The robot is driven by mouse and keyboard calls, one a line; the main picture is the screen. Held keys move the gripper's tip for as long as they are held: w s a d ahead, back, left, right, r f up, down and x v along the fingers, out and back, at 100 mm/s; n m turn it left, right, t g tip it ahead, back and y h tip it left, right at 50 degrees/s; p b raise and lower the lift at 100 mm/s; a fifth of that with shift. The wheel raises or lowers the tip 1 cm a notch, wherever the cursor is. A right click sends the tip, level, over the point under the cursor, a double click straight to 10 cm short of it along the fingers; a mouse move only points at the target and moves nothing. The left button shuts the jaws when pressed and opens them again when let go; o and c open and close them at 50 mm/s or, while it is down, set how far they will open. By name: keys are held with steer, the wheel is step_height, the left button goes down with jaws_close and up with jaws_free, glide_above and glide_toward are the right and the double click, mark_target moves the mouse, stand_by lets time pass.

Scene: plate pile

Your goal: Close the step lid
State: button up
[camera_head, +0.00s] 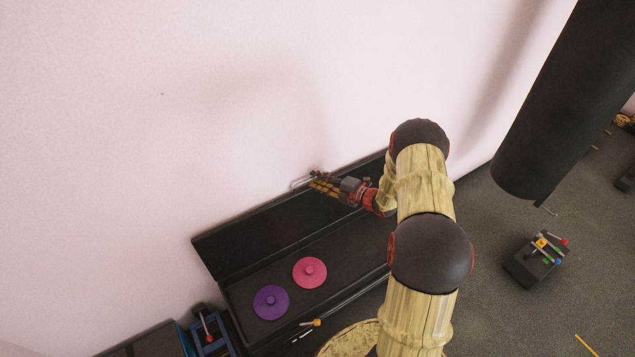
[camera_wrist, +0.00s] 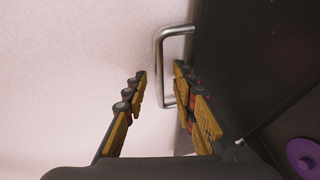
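The step is a long black box (camera_head: 335,281) on the floor along the wall. Its black lid (camera_head: 238,242) stands raised at the back, close to the wall; it fills the upper right of the wrist view (camera_wrist: 240,60). A silver bar handle (camera_head: 297,183) sticks out from the lid's upper edge and shows clearly in the wrist view (camera_wrist: 158,58). My gripper (camera_head: 315,181) is at the handle. In the wrist view its fingers (camera_wrist: 160,75) are apart, with the right finger overlapping the handle's lower part. Contact cannot be told.
A pink disc (camera_head: 310,272) and a purple disc (camera_head: 271,302) lie inside the box. A blue-framed item (camera_head: 210,333) stands left of it. A black block with coloured knobs (camera_head: 537,260) is on the floor at right, below a hanging black cylinder (camera_head: 562,105).

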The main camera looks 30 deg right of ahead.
steer(key=shift+w, duration=0.15)
steer(key=shift+c, duration=0.8)
jaws_close()
